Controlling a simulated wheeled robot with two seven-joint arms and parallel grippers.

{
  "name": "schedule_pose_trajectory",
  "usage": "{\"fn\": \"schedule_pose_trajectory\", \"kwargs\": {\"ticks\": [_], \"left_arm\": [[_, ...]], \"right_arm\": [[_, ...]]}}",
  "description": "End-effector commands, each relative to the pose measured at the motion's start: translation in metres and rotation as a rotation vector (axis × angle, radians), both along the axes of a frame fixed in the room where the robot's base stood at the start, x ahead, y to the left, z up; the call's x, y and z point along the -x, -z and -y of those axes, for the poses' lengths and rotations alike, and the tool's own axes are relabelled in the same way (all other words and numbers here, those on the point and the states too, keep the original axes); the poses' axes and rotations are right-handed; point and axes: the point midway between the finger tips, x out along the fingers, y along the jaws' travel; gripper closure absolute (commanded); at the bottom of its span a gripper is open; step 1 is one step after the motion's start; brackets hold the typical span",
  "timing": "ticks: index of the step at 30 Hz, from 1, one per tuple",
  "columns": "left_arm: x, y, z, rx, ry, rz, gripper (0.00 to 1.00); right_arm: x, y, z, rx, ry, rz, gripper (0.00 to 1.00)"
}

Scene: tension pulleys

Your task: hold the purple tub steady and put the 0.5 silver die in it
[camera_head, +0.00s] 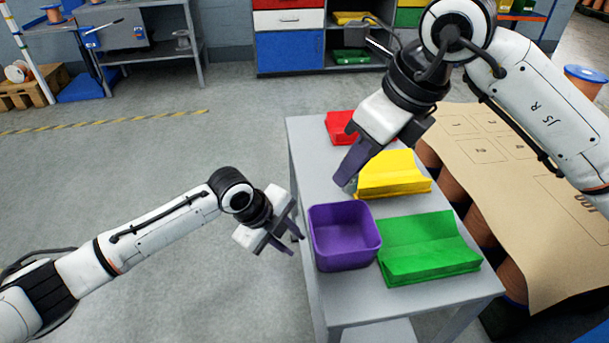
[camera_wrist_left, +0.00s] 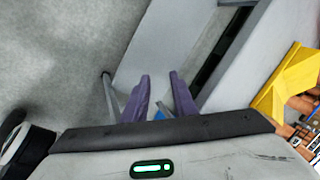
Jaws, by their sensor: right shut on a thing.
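The purple tub (camera_head: 343,262) stands upright at the near left edge of the grey table, and its visible inside looks empty. My left gripper (camera_head: 296,243) is just left of the tub, beside its wall and apart from it. Its purple fingers (camera_wrist_left: 160,95) are spread, with nothing between them in the left wrist view. My right gripper (camera_head: 350,180) is above the table, behind the tub and left of the yellow bin, fingers pointing down. It is shut on a small greyish thing, probably the silver die (camera_head: 352,187), mostly hidden by the fingers.
A green bin (camera_head: 430,262) is right of the tub. A yellow bin (camera_head: 395,180) and a red bin (camera_head: 340,125) are farther back on the grey table (camera_head: 310,165). Brown spools under a tan board (camera_head: 520,190) flank the table's right. Floor left is clear.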

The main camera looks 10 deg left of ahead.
Motion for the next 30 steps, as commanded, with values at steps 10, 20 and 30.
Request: {"fn": "schedule_pose_trajectory", "kwargs": {"ticks": [10, 20, 30], "left_arm": [[-0.017, -0.137, -0.002, -0.301, 0.453, -0.041, 0.75], [0.027, -0.215, 0.036, -0.363, 0.683, -0.112, 0.75], [0.030, -0.181, 0.040, -0.368, 0.699, -0.120, 0.75]], "right_arm": [[0.000, 0.000, 0.000, -0.001, 0.000, 0.001, 1.00], [0.000, 0.000, 0.000, -0.001, 0.000, 0.001, 1.00], [0.000, 0.000, 0.000, -0.001, 0.000, 0.001, 1.00]]}}
